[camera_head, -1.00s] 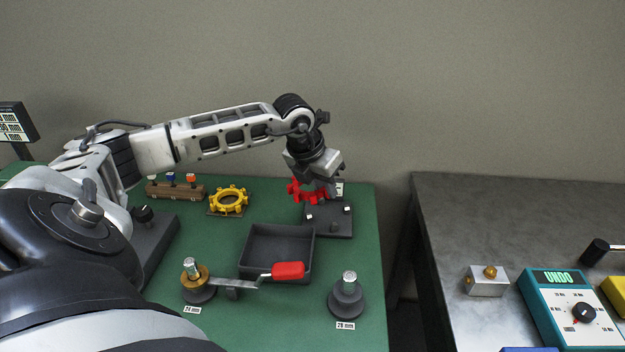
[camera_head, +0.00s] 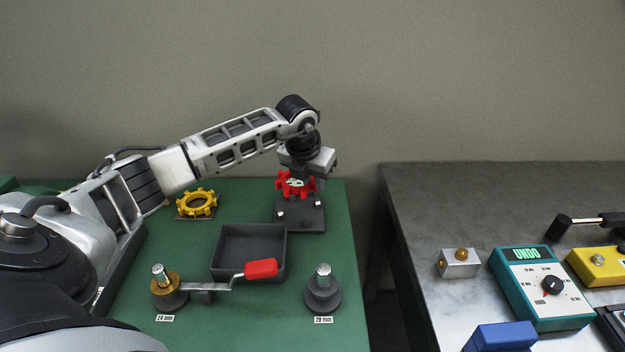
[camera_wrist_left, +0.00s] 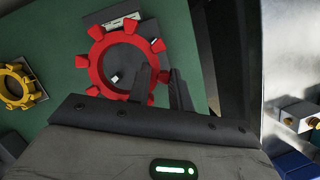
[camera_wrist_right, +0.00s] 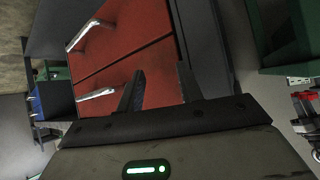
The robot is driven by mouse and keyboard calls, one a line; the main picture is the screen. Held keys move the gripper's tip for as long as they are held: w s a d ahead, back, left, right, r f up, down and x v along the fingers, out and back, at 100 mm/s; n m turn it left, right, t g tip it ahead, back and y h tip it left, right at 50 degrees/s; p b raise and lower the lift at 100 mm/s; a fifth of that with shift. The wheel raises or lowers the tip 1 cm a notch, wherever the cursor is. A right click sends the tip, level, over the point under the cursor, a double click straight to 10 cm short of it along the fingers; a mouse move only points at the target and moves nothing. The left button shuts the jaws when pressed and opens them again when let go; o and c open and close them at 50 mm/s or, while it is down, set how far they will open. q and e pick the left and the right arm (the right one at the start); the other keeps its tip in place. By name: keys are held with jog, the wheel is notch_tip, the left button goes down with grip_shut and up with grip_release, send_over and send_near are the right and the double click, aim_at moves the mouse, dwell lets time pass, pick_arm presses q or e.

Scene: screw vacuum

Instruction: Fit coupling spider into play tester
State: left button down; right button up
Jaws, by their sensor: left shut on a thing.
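The red toothed coupling spider (camera_head: 284,187) is in my left gripper (camera_head: 296,180), over the back part of a dark plate (camera_head: 311,222) with small white-topped pegs, seemingly the play tester. In the left wrist view, the spider (camera_wrist_left: 97,68) is a ring with blocky teeth; the left gripper's fingers (camera_wrist_left: 164,84) are at its right rim, one over the ring and one outside. A small white peg top (camera_wrist_left: 115,78) shows through its hole. I cannot tell whether the spider touches the plate. My right gripper (camera_wrist_right: 160,85) is open and empty, facing red drawers.
A yellow toothed ring (camera_head: 186,210) lies to the left. A dark tray (camera_head: 216,258), a post with a red-handled crank (camera_head: 261,268) and a second post (camera_head: 323,290) stand nearer. A grey table (camera_head: 430,210) with a teal UNDO box (camera_head: 530,290) is at the right.

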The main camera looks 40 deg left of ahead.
aim_at(312, 190)
pick_arm(q)
notch_tip(312, 190, down, 3)
jog(key=shift+f+b, duration=0.15)
jog(key=shift+b, duration=1)
jog(key=shift+f+b, duration=0.7)
jog(key=shift+f, duration=0.35)
pick_arm(e)
jog(key=shift+a+f, duration=0.3)
jog(key=shift+f, duration=0.6)
jog(key=shift+w+a+r, duration=0.1)
jog(key=shift+w, duration=0.15)
pick_arm(q)
jog(key=shift+f+b, duration=0.15)
jog(key=shift+b, duration=0.15)
pick_arm(e)
jog(key=shift+f, duration=0.3)
pick_arm(q)
jog(key=shift+f, duration=0.1)
jog(key=shift+f+b, duration=0.2)
jog(key=shift+b, duration=0.1)
pick_arm(e)
jog(key=shift+s+f, duration=0.15)
jog(key=shift+f, duration=0.15)
pick_arm(q)
jog(key=shift+f, duration=0.2)
